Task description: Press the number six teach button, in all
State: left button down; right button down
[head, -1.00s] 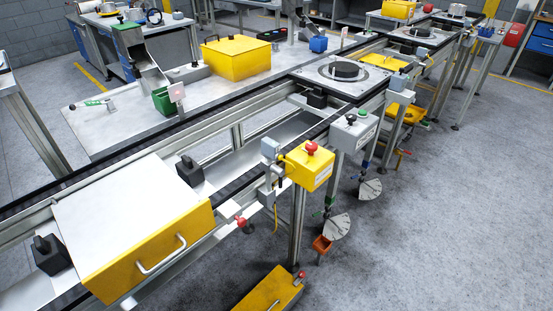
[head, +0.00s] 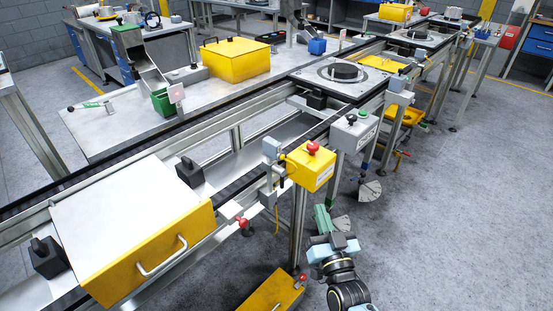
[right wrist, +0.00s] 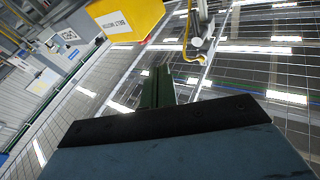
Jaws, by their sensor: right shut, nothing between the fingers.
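My right gripper (head: 320,212) is in the lower middle of the head view, below the yellow box. Its green fingers are shut and empty. They also show in the right wrist view (right wrist: 158,85), pointing away from the wrist. The yellow box (head: 311,166) has a red mushroom button (head: 312,147) on top; its labelled face shows in the right wrist view (right wrist: 125,18), apart from the fingers. A grey box (head: 354,134) behind it has a green button (head: 363,112) and a dark one. I cannot read a six on any button. My left gripper is not in view.
The conveyor rail (head: 245,180) runs diagonally beside the boxes. A red knob (head: 242,221) is on its near side. A metal leg (head: 299,225) stands left of my right gripper. A yellow floor unit (head: 268,292) lies below. The floor to the right is clear.

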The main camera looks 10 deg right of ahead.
aim_at(282, 157)
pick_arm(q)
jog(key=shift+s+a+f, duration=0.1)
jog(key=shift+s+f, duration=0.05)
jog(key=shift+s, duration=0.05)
pick_arm(e)
notch_tip(282, 157, up, 9)
jog(key=m+t+h, duration=0.1)
jog(key=t, duration=0.2)
jog(key=shift+w, duration=0.25)
jog(key=shift+a, duration=0.1)
